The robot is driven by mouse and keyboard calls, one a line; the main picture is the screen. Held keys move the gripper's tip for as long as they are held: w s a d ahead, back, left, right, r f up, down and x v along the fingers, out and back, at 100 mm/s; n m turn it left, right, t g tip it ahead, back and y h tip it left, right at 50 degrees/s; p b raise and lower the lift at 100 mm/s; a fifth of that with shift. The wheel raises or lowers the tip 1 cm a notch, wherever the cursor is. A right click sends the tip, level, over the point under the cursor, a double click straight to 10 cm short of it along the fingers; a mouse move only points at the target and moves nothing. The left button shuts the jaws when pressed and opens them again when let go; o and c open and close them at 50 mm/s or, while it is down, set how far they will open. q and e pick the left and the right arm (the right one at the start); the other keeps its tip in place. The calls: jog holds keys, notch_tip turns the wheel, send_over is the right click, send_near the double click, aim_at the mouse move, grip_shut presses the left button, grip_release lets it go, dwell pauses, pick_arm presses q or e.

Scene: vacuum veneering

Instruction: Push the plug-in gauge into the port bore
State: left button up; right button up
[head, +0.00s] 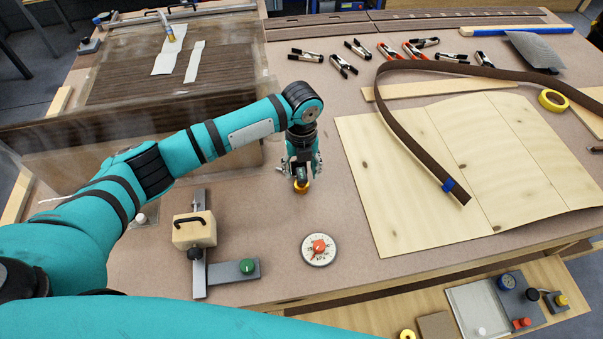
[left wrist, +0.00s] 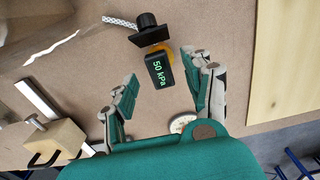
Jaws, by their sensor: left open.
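A small black gauge (left wrist: 159,71) with a green "50 kPa" display shows in the left wrist view, between the spread fingers of my left gripper (left wrist: 160,76). The fingers are open, with gaps on both sides of it. A yellow-orange collar (left wrist: 166,48) shows behind the gauge; the same colour (head: 301,187) shows just below my left gripper (head: 302,170) in the head view. A black plate with a round knob (left wrist: 137,32) stands beside it, near a braided hose (left wrist: 117,21). The port bore is hidden, and I cannot tell whether the gauge is in it. My right gripper is out of view.
A white dial with an orange centre (head: 319,249) lies nearer on the table. A handled wooden block on a metal square (head: 194,230) lies left of it. Veneer sheets (head: 400,190) and a dark strap (head: 410,143) lie right. Several clamps (head: 343,65) lie behind.

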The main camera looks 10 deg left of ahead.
aim_at(301, 174)
pick_arm(q)
notch_tip(301, 174, up, 9)
jog(key=shift+f, duration=0.15)
jog(key=shift+f, duration=0.1)
dwell(0.5)
